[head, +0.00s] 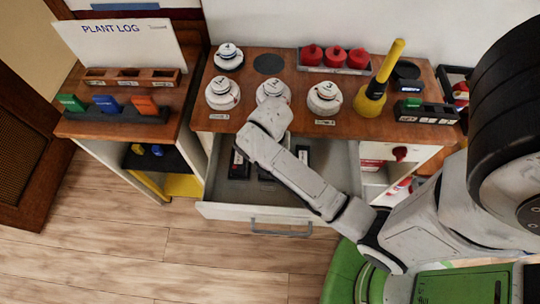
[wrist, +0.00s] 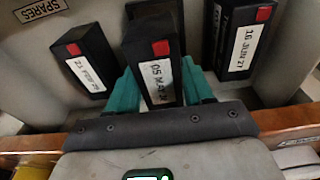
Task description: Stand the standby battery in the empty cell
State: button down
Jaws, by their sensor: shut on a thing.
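In the wrist view my gripper (wrist: 161,88) has its teal fingers on both sides of a black battery (wrist: 152,48) with a red corner and a white label reading "05 MAY". Its lower part is hidden behind the gripper. Two similar batteries stand apart from it: the left battery (wrist: 84,58), dated FEB, and the right battery (wrist: 236,40), labelled "16 JUN 21". All are in the open drawer (head: 345,163), where my arm hides the gripper in the head view. I cannot tell which battery is the standby one or where the empty cell is.
The drawer has a "SPARES" label (wrist: 40,9). Above it, the wooden desktop (head: 210,122) carries white round units (head: 222,94), red knobs (head: 335,56), a yellow-handled tool (head: 384,78) and a black compartmented rack (head: 425,113). A side shelf with coloured tags (head: 108,104) stands left.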

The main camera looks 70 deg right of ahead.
jog(key=shift+w+f, duration=0.15)
jog(key=shift+f, duration=0.75)
jog(key=shift+w+f, duration=0.1)
jog(key=shift+f, duration=0.75)
jog(key=shift+f, duration=0.1)
jog(key=shift+c, duration=2.2)
grip_release()
jog(key=shift+f, duration=0.1)
jog(key=r, duration=0.4)
jog(key=a+r, duration=0.1)
jog(key=r, duration=0.7)
jog(key=shift+s+a+r, duration=0.15)
jog(key=shift+s+a, duration=0.05)
jog(key=shift+s, duration=0.05)
